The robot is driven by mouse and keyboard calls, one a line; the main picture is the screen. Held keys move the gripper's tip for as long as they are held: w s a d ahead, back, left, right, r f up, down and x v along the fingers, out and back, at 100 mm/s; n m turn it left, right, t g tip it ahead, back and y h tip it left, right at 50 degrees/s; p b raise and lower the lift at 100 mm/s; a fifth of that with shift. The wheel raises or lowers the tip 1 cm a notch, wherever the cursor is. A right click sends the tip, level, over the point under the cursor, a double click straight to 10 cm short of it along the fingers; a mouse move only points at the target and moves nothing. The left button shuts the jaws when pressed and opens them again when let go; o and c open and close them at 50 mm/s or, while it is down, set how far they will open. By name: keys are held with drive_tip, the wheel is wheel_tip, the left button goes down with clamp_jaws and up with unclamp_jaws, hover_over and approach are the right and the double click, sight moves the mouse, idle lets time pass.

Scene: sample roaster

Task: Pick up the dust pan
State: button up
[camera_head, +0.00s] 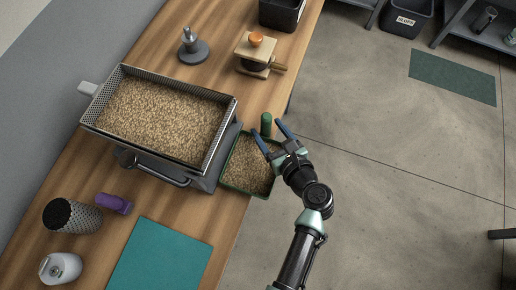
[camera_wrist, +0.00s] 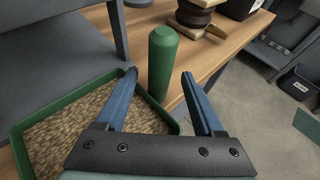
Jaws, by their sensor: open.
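The dust pan (camera_head: 249,183) is a green-rimmed tray filled with tan grains, at the right edge of the wooden counter, beside the grey roaster machine. Its green handle (camera_head: 266,124) sticks up at its far end. In the wrist view the handle (camera_wrist: 162,62) stands upright beyond and between my blue fingers, with the pan's green rim (camera_wrist: 60,103) to the left. My gripper (camera_head: 268,131) is open and empty, with its two fingers on either side of the line to the handle.
A perforated tray of grains (camera_head: 160,115) sits on the machine left of the pan. A wooden block tool (camera_head: 257,54) and a grey weight-like object (camera_head: 193,47) stand farther back. A teal mat (camera_head: 160,258) lies at front.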

drive_tip(key=x, duration=0.4)
drive_tip(key=shift+w+a, duration=0.25)
clamp_jaws()
